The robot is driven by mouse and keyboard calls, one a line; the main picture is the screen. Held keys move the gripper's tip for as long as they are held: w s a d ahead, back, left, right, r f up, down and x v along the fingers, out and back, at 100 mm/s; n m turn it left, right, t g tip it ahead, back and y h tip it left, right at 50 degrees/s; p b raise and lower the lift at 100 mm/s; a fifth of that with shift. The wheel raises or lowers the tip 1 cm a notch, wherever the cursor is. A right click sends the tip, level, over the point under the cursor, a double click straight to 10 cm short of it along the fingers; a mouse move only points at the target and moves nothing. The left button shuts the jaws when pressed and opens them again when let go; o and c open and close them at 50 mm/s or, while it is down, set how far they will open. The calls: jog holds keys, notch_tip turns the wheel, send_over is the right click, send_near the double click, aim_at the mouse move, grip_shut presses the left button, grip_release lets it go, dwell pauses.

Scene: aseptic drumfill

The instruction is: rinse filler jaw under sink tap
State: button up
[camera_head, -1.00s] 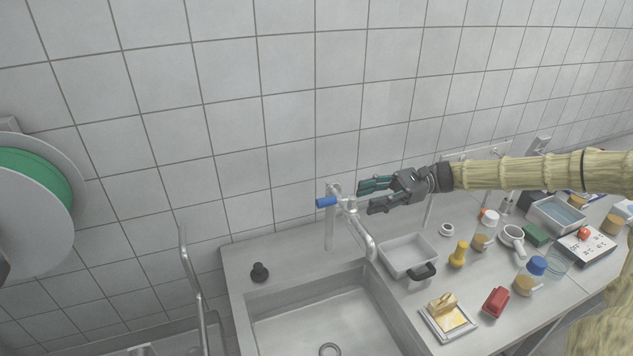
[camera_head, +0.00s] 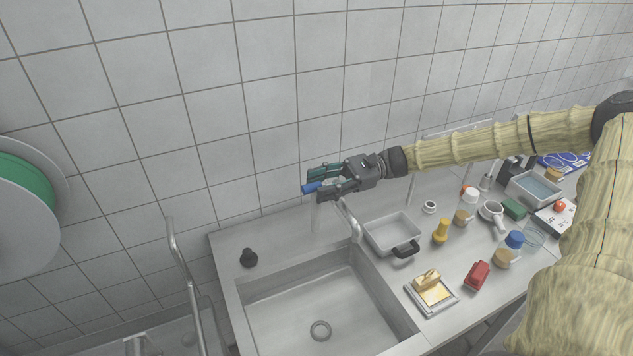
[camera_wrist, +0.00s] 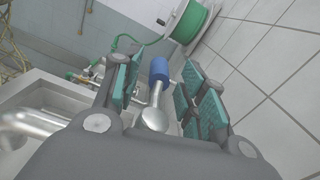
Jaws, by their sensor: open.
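The sink tap has a blue-ended lever (camera_head: 310,187) and a curved metal spout (camera_head: 350,220) over the sink basin (camera_head: 322,300). No water stream shows. My gripper (camera_head: 316,187) is open at the tap, with its green-padded fingers on either side of the lever. In the wrist view the blue lever end (camera_wrist: 159,70) lies between the open finger pads, with gaps visible, and nothing is gripped. I cannot tell which object, if any, is the filler jaw.
A grey tray (camera_head: 393,233) with a black handle (camera_head: 405,249) stands right of the sink. Beyond it are a yellow object (camera_head: 441,231), a red object (camera_head: 477,275) and bottles. A black knob (camera_head: 249,258) stands left of the basin. A tiled wall is behind.

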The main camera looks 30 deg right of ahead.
jog(key=shift+a, duration=0.8)
grip_shut()
